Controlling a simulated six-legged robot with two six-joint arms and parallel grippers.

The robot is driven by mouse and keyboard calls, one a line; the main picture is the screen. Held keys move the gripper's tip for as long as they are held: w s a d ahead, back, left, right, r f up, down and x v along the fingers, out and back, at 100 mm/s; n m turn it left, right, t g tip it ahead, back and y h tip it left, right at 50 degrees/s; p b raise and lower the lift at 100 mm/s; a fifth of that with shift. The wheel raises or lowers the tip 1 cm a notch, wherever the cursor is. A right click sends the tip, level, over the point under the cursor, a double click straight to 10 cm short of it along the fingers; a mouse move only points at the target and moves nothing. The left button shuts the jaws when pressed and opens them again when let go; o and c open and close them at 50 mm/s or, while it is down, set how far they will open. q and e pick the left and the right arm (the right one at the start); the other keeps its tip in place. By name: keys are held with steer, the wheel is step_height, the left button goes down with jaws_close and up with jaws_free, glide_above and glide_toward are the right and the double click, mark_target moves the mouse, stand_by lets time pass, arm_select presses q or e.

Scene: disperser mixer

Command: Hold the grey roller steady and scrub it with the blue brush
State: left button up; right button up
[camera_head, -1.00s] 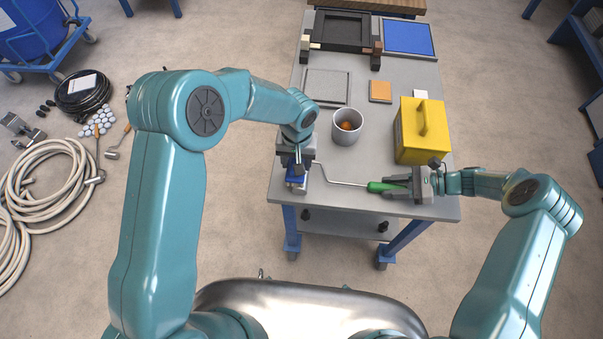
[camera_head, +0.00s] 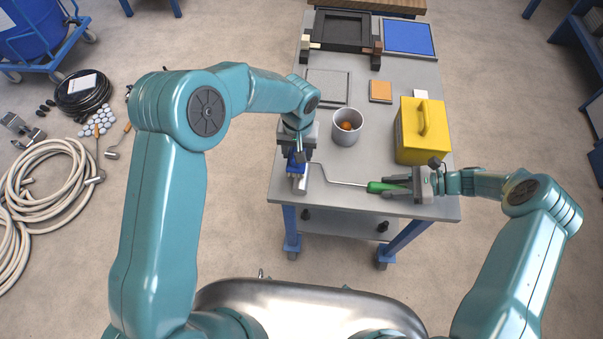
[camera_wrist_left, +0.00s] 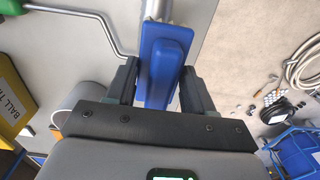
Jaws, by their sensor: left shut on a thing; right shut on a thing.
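The grey roller (camera_head: 300,184) lies at the table's near left edge, on a bent metal rod (camera_head: 345,183) that runs right to a green handle (camera_head: 376,187). My right gripper (camera_head: 402,185) is shut on that handle. My left gripper (camera_head: 298,152) is shut on the blue brush (camera_head: 297,164), which is over the roller's far end. In the left wrist view the blue brush (camera_wrist_left: 165,62) sits between the fingers (camera_wrist_left: 160,82), and part of the roller (camera_wrist_left: 159,9) shows beyond it. Whether the bristles touch the roller is hidden.
A grey cup (camera_head: 346,134) with something orange inside stands beyond the rod. A yellow box (camera_head: 423,131) stands at the right, close to my right gripper. A flat grey tray (camera_head: 327,88) and an orange block (camera_head: 380,91) lie farther back.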

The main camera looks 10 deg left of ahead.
arm_select(q)
steer(key=shift+r, duration=0.25)
arm_select(e)
steer(key=o, duration=0.7)
steer(key=shift+c, duration=0.2)
arm_select(q)
step_height(320, 180, up, 11)
stand_by(0.4)
steer(key=shift+d, duration=0.1)
arm_select(e)
steer(key=shift+r, duration=0.1)
steer(key=shift+r, duration=0.55)
arm_select(q)
steer(key=shift+r, duration=0.15)
arm_select(e)
steer(key=o, duration=0.6)
steer(key=shift+c, duration=0.2)
